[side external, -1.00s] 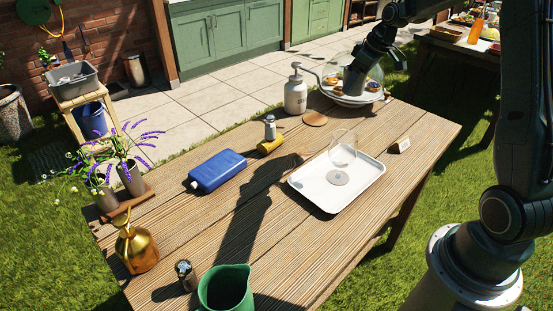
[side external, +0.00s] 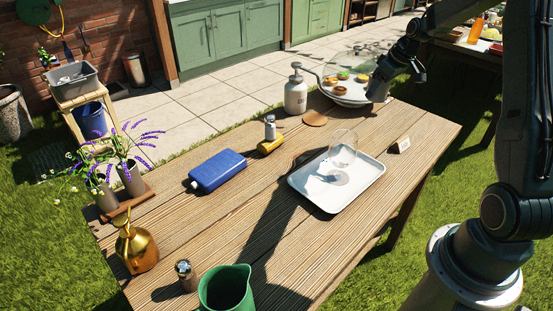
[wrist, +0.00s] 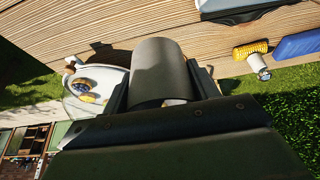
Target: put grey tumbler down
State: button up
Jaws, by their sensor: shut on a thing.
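The grey tumbler (wrist: 160,70) is a plain grey cylinder between the two fingers of my gripper (wrist: 158,88) in the wrist view. The gripper is shut on it. In the side view, my gripper (side external: 379,86) is at the far right end of the wooden table (side external: 240,215), beside the domed plate of pastries (side external: 350,98). There the tumbler cannot be told apart from the dark gripper. Whether its base touches anything is hidden.
A clear stemmed glass (side external: 343,152) stands on a white tray (side external: 322,205). Bare boards lie between coaster and card.

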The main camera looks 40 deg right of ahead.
notch_tip(320, 180, down, 16)
jog(key=shift+f, duration=0.2)
dwell(0.7)
jog(key=shift+f, duration=0.1)
jog(key=o, duration=1)
jog(key=shift+c, duration=0.2)
jog(key=v, duration=1.2)
